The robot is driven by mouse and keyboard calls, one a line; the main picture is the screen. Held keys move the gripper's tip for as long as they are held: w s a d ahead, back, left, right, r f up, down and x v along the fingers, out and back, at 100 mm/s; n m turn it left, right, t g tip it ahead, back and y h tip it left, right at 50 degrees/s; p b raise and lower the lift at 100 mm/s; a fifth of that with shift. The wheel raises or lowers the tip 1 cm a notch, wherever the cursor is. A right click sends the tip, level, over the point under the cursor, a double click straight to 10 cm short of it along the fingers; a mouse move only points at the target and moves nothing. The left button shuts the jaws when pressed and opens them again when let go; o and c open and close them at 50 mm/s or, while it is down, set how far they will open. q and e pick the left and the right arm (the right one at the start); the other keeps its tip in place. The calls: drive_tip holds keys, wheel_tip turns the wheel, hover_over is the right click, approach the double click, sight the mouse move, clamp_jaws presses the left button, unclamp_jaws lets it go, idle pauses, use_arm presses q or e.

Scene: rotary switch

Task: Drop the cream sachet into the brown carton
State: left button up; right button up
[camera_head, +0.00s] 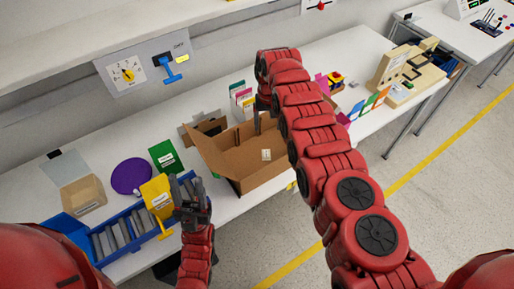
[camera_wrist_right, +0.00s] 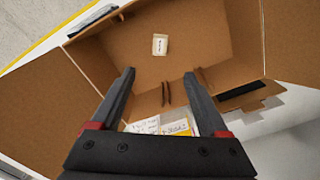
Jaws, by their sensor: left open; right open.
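The brown carton (camera_head: 240,183) stands open on the white table, flaps spread. The cream sachet (camera_head: 266,155) lies inside the carton, against its inner surface. In the right wrist view the sachet (camera_wrist_right: 160,44) shows below and beyond the fingers, with dark print on it. My right gripper (camera_wrist_right: 161,80) is open and empty above the carton's opening, apart from the sachet; it also shows in the head view (camera_head: 262,118), partly hidden by my arm. My left gripper (camera_head: 188,188) is open and empty left of the carton, near a yellow card.
A blue bin (camera_head: 75,231) with grey items stands at the front left. A yellow card stand (camera_head: 157,195), a green card (camera_head: 166,156) and a purple disc (camera_head: 131,176) are left of the carton. A wall panel with a dial (camera_head: 127,74) and blue lever (camera_head: 171,70) is behind.

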wheel_tip(320, 180, up, 17)
drive_tip(key=shift+r, duration=0.2)
idle(0.5)
drive_tip(key=shift+f, duration=0.1)
idle(0.3)
